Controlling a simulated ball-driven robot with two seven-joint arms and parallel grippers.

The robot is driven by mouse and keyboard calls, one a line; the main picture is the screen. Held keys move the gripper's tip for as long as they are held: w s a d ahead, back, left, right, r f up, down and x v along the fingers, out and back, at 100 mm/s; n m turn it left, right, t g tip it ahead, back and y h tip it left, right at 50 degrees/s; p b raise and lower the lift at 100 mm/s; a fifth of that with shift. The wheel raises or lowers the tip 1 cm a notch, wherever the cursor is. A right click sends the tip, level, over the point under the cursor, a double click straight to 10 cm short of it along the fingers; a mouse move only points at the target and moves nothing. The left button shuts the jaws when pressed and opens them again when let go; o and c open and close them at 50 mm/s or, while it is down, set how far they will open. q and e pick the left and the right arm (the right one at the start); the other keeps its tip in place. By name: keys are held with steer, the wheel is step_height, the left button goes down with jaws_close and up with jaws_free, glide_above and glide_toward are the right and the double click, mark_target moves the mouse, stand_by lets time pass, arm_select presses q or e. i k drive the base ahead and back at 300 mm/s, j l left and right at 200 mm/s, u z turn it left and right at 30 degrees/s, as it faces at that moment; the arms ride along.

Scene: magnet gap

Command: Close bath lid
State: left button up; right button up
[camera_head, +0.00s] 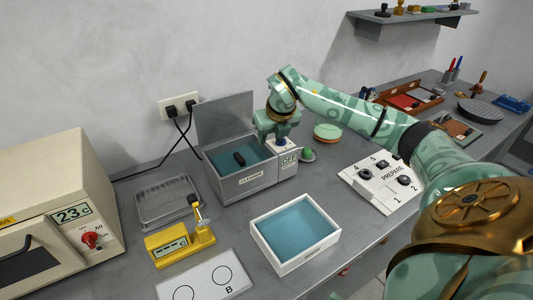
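The grey bath, labelled CLEANER (252,181), stands on the bench in the middle, with blue liquid and a small dark object (239,159) inside. Its lid (226,117) stands open, upright along the back edge. A small display reading OFF (289,160) is on the right of its front. My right arm reaches in from the right, and my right gripper (279,139) points down over the right end of the bath. Its fingers are partly hidden, and I cannot tell whether they are open or touch anything. My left gripper is out of view.
A white tray with blue liquid (256,232) is in front. A yellow device (179,245), a wire basket (167,214) and a beige oven (62,210) stand left. A PREPARE panel (365,188) is right.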

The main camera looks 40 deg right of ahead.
mark_target(215, 120)
steer(key=z, duration=1.2)
